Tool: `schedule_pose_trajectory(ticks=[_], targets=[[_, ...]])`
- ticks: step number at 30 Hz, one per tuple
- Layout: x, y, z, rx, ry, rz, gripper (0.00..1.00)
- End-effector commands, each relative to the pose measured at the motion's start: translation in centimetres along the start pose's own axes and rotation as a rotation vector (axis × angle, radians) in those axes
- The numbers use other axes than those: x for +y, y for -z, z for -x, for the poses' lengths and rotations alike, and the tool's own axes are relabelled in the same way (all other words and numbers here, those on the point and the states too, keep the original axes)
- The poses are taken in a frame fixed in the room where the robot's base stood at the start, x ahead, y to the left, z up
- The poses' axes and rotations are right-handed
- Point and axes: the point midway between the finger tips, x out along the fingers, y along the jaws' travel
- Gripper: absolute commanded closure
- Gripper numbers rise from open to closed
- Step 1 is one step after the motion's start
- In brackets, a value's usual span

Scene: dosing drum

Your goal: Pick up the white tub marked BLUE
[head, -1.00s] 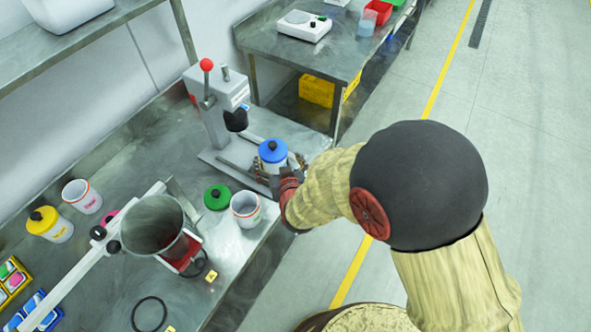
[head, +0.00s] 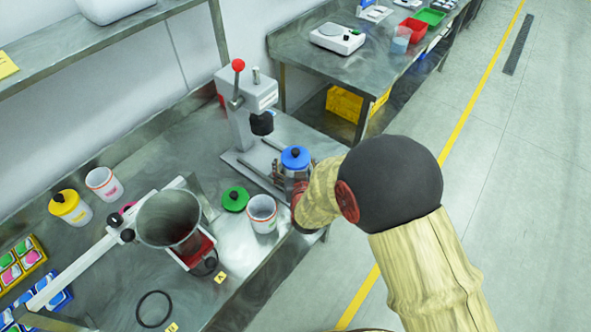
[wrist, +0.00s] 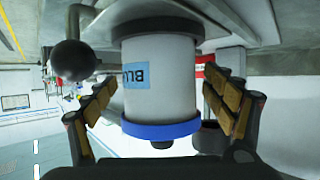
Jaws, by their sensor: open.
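The white tub marked BLUE (wrist: 160,78) shows large in the wrist view, its image upside down, with a blue label and a blue lid. In the head view its blue lid (head: 295,157) with a dark knob shows above my gripper, and most of its body is hidden. My gripper (wrist: 172,105) is open, with one padded finger on each side of the tub and a visible gap at both sides. In the head view my gripper (head: 298,182) is partly hidden by my own arm.
A lever press (head: 245,105) with a red knob stands just behind the tub. An open white tub (head: 262,213) and a green lid (head: 235,199) sit to the left. A metal funnel (head: 168,220), a yellow-lidded tub (head: 70,207) and another open tub (head: 104,183) stand farther left. Clear floor lies right.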

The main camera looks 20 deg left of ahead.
Motion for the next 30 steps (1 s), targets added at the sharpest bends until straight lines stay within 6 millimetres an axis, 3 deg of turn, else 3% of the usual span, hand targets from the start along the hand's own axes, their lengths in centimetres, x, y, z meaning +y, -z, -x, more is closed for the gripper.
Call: schedule_pose_trajectory(ticks=[4,30], targets=[[0.01,0.03,0.04,0.0,0.0,0.0,0.16],[0.01,0.03,0.06,0.0,0.0,0.0,0.63]])
